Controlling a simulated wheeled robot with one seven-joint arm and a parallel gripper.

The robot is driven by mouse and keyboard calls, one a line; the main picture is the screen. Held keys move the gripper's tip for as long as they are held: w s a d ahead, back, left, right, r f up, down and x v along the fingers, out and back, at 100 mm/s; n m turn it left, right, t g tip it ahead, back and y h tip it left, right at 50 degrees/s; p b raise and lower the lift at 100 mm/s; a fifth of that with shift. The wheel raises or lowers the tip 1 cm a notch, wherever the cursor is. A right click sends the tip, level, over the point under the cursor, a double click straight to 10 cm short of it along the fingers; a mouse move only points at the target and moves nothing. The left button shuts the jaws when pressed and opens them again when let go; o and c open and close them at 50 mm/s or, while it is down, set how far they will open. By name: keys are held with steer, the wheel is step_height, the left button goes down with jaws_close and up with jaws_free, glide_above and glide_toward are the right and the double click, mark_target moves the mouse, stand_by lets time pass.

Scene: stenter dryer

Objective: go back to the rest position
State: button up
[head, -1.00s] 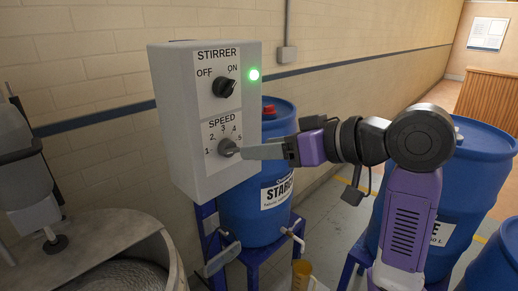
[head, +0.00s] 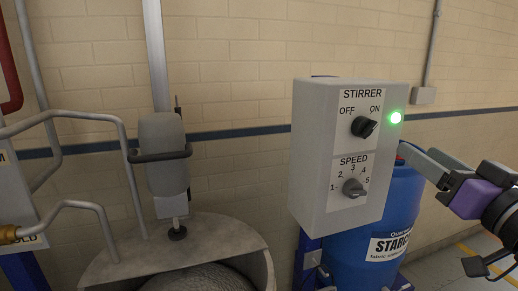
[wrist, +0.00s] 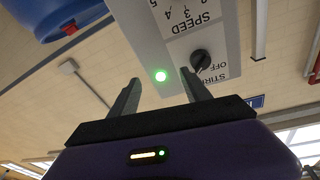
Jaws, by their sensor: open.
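My gripper (head: 428,160) is at the right of the head view, beside the grey stirrer control box (head: 310,160) and in front of the blue starch drum. In the wrist view, my gripper's two fingers (wrist: 160,80) stand apart with nothing between them. The box shows upside down in that view. The stirrer knob (head: 364,127) points toward ON, and the green light (head: 396,117) is lit. The speed knob (head: 353,188) is clear of my fingers; its exact setting is hard to read.
A blue starch drum (head: 375,220) stands behind and below the box. A round vat (head: 215,240) with a stirrer motor (head: 163,150) above it is at the left. Bent grey pipes (head: 85,115) are farther left. A brick wall (head: 240,60) closes off the back.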

steer(key=s+f+m+t+h, duration=0.1)
steer(key=s+f+m+h, duration=0.1)
steer(key=s+f+h, duration=0.5)
steer(key=s+f+m, duration=0.3)
steer(key=s+f, duration=0.1)
steer(key=f, duration=0.7)
steer(key=s+a+f+n+g+y, duration=0.1)
steer(key=s+a+f+g, duration=0.1)
steer(key=s+f, duration=0.3)
steer(key=s+a+f+n+g+y, duration=0.1)
steer(key=s+f, duration=0.5)
steer(key=s, duration=0.8)
steer(key=s+a+f+n+g+y, duration=0.1)
steer(key=s+a+f+n+g, duration=0.1)
steer(key=s+a+f, duration=0.3)
steer(key=s+f+n, duration=0.1)
steer(key=s, duration=0.3)
steer(key=shift+s+a+f+g+y, duration=0.25)
steer(key=shift+s+g+y, duration=0.05)
steer(key=shift+s, duration=0.05)
